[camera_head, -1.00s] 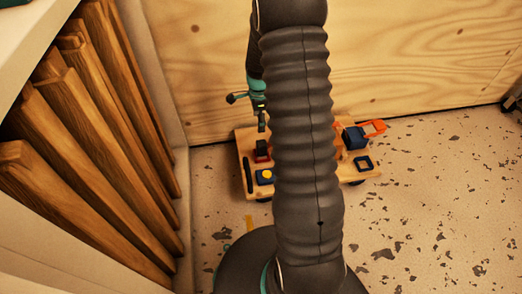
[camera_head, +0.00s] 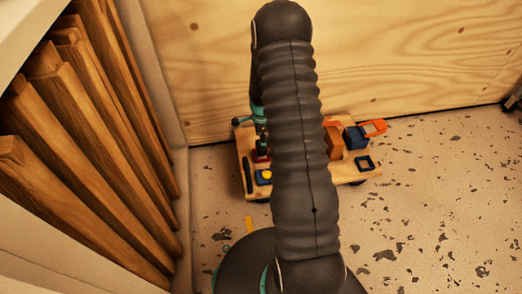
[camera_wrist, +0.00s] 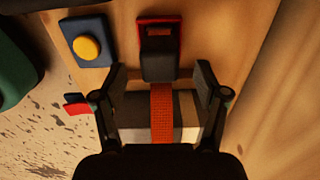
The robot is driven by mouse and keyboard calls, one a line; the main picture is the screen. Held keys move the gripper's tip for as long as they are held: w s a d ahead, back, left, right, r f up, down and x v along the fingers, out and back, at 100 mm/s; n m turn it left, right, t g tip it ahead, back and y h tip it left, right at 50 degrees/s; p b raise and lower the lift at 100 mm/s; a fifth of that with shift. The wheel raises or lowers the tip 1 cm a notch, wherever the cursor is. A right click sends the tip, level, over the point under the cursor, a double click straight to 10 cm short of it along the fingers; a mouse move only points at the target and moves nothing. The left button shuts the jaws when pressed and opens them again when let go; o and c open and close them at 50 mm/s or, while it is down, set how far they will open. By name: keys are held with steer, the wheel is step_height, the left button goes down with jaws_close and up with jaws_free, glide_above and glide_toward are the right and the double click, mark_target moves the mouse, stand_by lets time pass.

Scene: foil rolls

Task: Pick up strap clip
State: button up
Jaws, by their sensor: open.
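What looks like the strap clip is a black block on a red plate (camera_wrist: 157,30) with an orange woven strap (camera_wrist: 163,112) running from it, near the top middle of the wrist view. My gripper (camera_wrist: 162,88) is open, its two dark fingers on either side of the strap, with a grey, black and pale block (camera_wrist: 132,112) below the strap between them. I cannot tell whether the fingers touch anything. In the head view my gripper is mostly hidden behind my arm, low over the red piece (camera_head: 262,156) at the wooden board's left side.
The wooden board (camera_head: 249,187) lies on the speckled floor by a plywood wall. Wooden slats (camera_head: 100,165) stand at the left.

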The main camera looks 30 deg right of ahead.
mark_target(260, 155)
step_height(260, 155, down, 2)
steer(key=shift+f, duration=0.2)
steer(key=shift+c, duration=0.3)
steer(key=c, duration=1.2)
